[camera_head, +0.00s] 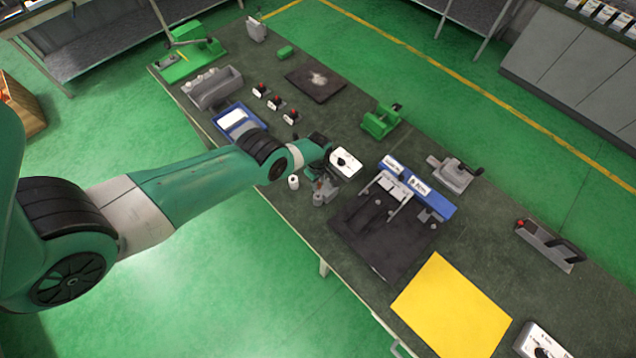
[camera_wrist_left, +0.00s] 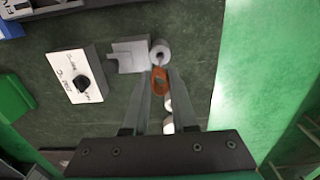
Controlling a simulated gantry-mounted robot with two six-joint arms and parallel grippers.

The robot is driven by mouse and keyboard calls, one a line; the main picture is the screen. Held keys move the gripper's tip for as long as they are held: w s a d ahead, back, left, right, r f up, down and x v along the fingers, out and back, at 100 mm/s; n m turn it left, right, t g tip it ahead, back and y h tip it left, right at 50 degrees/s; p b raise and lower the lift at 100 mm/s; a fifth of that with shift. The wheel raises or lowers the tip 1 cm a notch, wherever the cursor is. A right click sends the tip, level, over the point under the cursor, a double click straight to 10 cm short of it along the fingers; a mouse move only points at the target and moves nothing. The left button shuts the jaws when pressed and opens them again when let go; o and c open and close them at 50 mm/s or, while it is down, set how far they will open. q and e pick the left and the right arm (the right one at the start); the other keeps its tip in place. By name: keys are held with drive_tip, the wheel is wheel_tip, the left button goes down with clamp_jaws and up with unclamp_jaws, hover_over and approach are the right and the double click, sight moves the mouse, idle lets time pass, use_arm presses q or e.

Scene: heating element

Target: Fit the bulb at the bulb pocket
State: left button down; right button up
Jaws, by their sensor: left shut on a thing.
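In the left wrist view, my left gripper (camera_wrist_left: 160,76) is shut on a small orange-brown part (camera_wrist_left: 160,82), held between its fingertips; I cannot tell for certain that it is the bulb. Just beyond the fingertips is a grey block (camera_wrist_left: 128,55) with a round grey-white cylinder (camera_wrist_left: 160,52) at its right end. Whether this is the bulb pocket, and whether the held part touches it, I cannot tell. In the head view, my left gripper (camera_head: 323,176) is over the table beside the grey block (camera_head: 323,195); the held part is hard to make out. My right gripper is not in view.
A white box with a black knob (camera_head: 345,163) stands close to the gripper. A white cylinder (camera_head: 293,182) stands near the table's edge. A dark plate (camera_head: 375,245) with a blue-backed fixture (camera_head: 432,196) and a yellow sheet (camera_head: 453,305) lie to the right.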

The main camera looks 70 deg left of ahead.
use_arm(q)
drive_tip(key=shift+f+b, duration=3.55)
drive_tip(key=c, duration=0.6)
unclamp_jaws()
drive_tip(key=shift+r, duration=0.1)
drive_tip(key=shift+c, duration=0.2)
wheel_tip(320, 180, up, 12)
drive_tip(key=p, duration=1.1)
drive_tip(key=shift+p, duration=0.4)
drive_tip(key=shift+f, duration=0.2)
